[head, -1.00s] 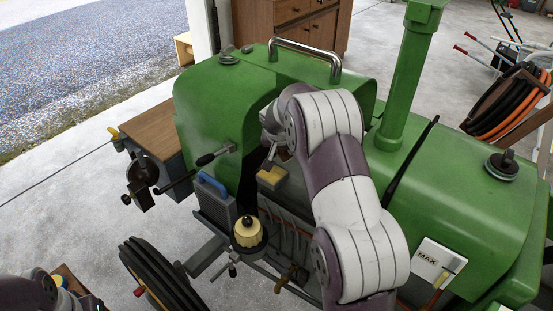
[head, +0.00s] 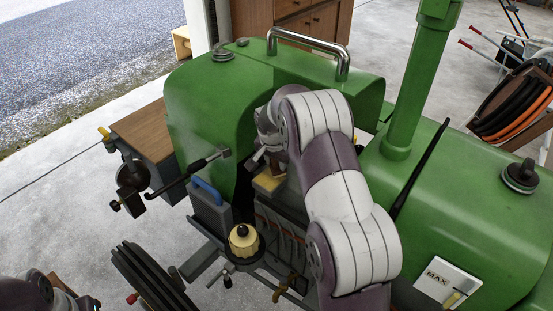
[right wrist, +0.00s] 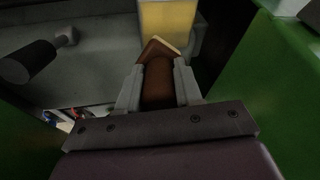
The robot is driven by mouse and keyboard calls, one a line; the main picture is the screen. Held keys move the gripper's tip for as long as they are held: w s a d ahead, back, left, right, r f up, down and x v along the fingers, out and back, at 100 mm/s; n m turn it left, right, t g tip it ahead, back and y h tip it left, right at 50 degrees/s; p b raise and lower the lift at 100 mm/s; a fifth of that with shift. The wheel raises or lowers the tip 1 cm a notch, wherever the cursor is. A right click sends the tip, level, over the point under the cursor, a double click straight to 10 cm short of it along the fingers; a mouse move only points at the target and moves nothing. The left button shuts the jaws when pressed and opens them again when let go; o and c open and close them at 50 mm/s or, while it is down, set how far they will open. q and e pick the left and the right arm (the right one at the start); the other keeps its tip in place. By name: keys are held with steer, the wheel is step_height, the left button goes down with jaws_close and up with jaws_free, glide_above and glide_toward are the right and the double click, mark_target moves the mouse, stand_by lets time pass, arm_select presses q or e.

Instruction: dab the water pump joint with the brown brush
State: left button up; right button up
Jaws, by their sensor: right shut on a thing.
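My right gripper (right wrist: 158,80) is shut on the brown brush (right wrist: 158,82), seen in the right wrist view between its two grey fingers. The brush's wider brown end has a pale edge and lies in front of a yellow-faced block (right wrist: 168,22); I cannot tell whether they touch. In the head view my right arm reaches into the gap in the tractor's green hood, just above a yellow-topped block (head: 268,182). The brush is hard to make out there. I cannot pick out the water pump joint for certain. My left gripper is not clearly visible.
The green hood (head: 200,105) and its chrome handle (head: 310,45) stand close around my right arm. A cream-capped part (head: 243,240) and a blue-handled box (head: 210,210) are in front. A dark cylinder (right wrist: 28,62) juts in at the left of the wrist view.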

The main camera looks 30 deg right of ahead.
steer(key=shift+s+a+r, duration=0.3)
steer(key=shift+s+a, duration=0.05)
steer(key=shift+s, duration=0.15)
steer(key=shift+w+d+f, duration=0.4)
steer(key=shift+w+d, duration=0.3)
steer(key=shift+d, duration=0.05)
steer(key=shift+w+d+f, duration=0.25)
steer(key=shift+w+d, duration=0.2)
steer(key=shift+d, duration=0.2)
arm_select(q)
steer(key=shift+s+a, duration=0.25)
steer(key=shift+s, duration=0.1)
arm_select(e)
steer(key=shift+w+d, duration=0.1)
arm_select(q)
steer(key=shift+f+b, duration=0.35)
steer(key=shift+f, duration=0.05)
arm_select(e)
steer(key=shift+f, duration=0.5)
steer(key=shift+w+a+r, duration=0.15)
steer(key=shift+w+a, duration=0.05)
steer(key=shift+a, duration=0.15)
